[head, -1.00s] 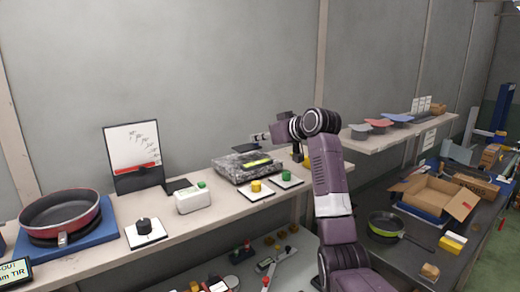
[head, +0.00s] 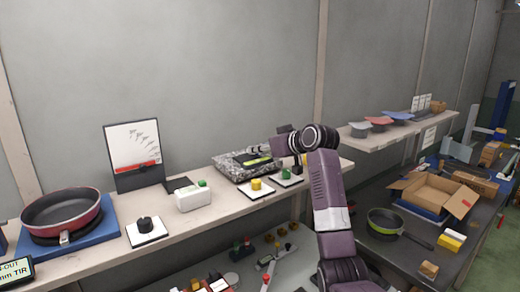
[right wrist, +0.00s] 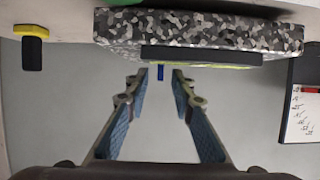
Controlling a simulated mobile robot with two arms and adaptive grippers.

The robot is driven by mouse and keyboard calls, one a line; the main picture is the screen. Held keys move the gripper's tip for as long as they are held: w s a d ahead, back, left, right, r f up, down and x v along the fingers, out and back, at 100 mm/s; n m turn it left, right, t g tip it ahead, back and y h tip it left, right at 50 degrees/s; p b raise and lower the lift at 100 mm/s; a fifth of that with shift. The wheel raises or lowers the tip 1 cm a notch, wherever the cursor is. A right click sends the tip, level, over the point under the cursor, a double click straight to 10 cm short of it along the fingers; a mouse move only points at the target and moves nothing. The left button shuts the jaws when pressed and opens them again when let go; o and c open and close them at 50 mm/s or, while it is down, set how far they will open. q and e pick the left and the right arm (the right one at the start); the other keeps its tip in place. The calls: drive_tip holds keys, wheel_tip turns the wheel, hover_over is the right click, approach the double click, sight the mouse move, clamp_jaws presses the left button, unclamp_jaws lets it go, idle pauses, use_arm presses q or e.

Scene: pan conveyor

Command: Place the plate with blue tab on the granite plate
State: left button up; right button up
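The granite plate (head: 232,175) is a speckled grey block on the shelf; in the right wrist view it (right wrist: 120,30) appears upside down. A thin dark plate (head: 231,159) lies on it, seen edge-on in the right wrist view (right wrist: 200,55). My right gripper (head: 252,149) reaches over the granite from the right. My left gripper is not in view.
A yellow-green bar (head: 257,161) lies at the granite. A red pan (head: 62,212) is far left; an upright chart (head: 134,155) stands behind.

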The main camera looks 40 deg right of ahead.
drive_tip(key=shift+r, duration=0.15)
drive_tip(key=shift+s, duration=0.4)
drive_tip(key=b+v, duration=0.4)
drive_tip(key=v, duration=0.7)
drive_tip(key=shift+r, duration=0.2)
